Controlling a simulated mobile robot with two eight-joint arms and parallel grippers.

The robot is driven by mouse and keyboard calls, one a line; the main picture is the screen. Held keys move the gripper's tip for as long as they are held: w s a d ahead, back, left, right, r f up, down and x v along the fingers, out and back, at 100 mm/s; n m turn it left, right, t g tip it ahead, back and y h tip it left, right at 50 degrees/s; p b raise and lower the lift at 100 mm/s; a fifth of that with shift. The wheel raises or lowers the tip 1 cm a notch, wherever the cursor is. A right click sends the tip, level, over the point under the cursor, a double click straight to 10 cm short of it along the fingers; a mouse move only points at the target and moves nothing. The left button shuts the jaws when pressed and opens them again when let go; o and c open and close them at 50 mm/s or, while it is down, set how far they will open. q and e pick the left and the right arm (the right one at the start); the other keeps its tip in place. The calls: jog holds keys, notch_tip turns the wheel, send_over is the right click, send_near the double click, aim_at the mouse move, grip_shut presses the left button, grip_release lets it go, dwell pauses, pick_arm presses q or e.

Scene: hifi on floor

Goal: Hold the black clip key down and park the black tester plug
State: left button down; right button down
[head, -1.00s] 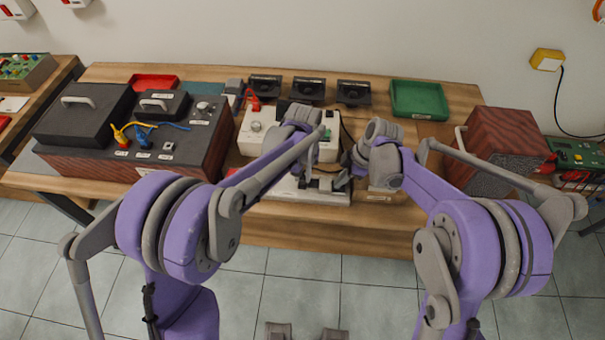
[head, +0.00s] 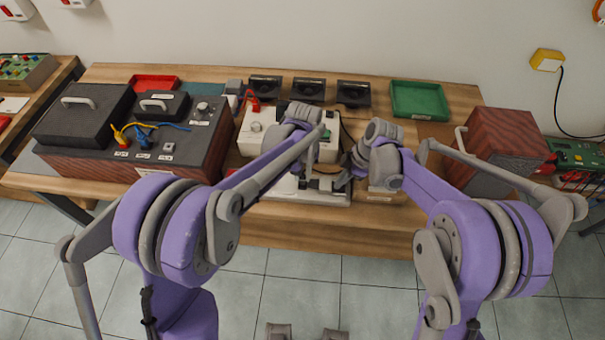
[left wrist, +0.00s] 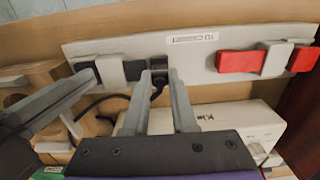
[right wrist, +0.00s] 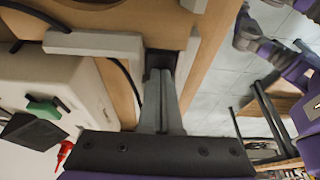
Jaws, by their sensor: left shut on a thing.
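A pale terminal board (left wrist: 200,62) carries a black clip and a red clip (left wrist: 237,62). My left gripper (left wrist: 160,80) is shut on the black tester plug (left wrist: 157,83), at the inner end of the black clip's body (left wrist: 138,74). Whether the plug sits inside the clip is hard to tell. My right gripper (right wrist: 163,75) is shut, its fingertips at the black clip key (right wrist: 157,58). In the left wrist view its fingers reach the key (left wrist: 84,68) at the clip's outer end. In the head view the arms mostly hide both grippers.
A cream tester box (head: 258,130) stands behind the board. A dark wooden amplifier (head: 190,150) is at left, a wooden speaker (head: 500,145) at right. A green tray (head: 418,98) and several black units (head: 308,90) line the back. A black cable (right wrist: 128,85) runs near the right gripper.

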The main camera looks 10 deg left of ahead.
aim_at(303, 176)
pick_arm(q)
jog(key=shift+r, duration=0.35)
jog(key=shift+r, duration=1.6)
pick_arm(e)
jog(key=shift+r, duration=3)
jog(key=shift+d, duration=0.1)
